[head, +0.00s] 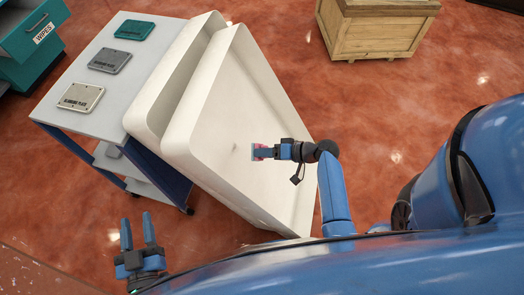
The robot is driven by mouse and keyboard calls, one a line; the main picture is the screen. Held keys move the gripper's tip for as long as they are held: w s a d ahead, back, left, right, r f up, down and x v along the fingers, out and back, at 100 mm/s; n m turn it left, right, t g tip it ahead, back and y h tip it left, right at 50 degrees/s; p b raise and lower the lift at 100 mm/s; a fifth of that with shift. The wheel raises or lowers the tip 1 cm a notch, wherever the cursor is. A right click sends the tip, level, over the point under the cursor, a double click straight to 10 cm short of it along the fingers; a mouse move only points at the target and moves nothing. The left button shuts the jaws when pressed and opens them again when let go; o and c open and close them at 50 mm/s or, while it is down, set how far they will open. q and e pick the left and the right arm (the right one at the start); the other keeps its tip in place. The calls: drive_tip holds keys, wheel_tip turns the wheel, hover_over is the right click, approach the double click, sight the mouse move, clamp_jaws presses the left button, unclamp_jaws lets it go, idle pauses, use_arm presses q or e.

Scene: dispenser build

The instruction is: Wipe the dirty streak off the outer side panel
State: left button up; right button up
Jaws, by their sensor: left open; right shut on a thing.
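The outer side panel (262,98) is a large cream-white tray-like shell that leans at a slant, its broad inner face towards me. My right gripper (268,152) is shut on a small pink and pale pad (257,146), held at the lower middle of the panel face. I cannot tell whether the pad touches the panel. A small faint grey mark (235,147) shows on the panel just left of the pad; any streak under the pad or gripper is hidden. My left gripper (137,226) is open and empty, low at the left, apart from the panel.
A second white shell (172,88) stands behind the panel. A grey-topped cart (106,96) with several labelled plates stands left. A teal drawer unit marked WIPES (38,48) is at the upper left, a wooden crate (372,36) at the upper right. Red floor is clear between.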

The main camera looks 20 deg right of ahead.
drive_tip(key=shift+a+f, duration=0.1)
idle(0.5)
drive_tip(key=shift+b+x, duration=1.1)
drive_tip(key=shift+x, duration=0.95)
drive_tip(key=shift+s+b+x, duration=0.25)
drive_tip(key=shift+b+x, duration=0.3)
drive_tip(key=shift+x, duration=0.85)
drive_tip(key=shift+b+x, duration=0.5)
drive_tip(key=shift+x, duration=0.5)
drive_tip(key=shift+w+d+b, duration=0.4)
drive_tip(key=shift+w+d, duration=0.1)
drive_tip(key=shift+w, duration=0.3)
drive_tip(key=shift+w+d+b, duration=0.35)
drive_tip(key=shift+w+d, duration=0.2)
drive_tip(key=shift+w, duration=0.2)
drive_tip(key=shift+w+f, duration=0.1)
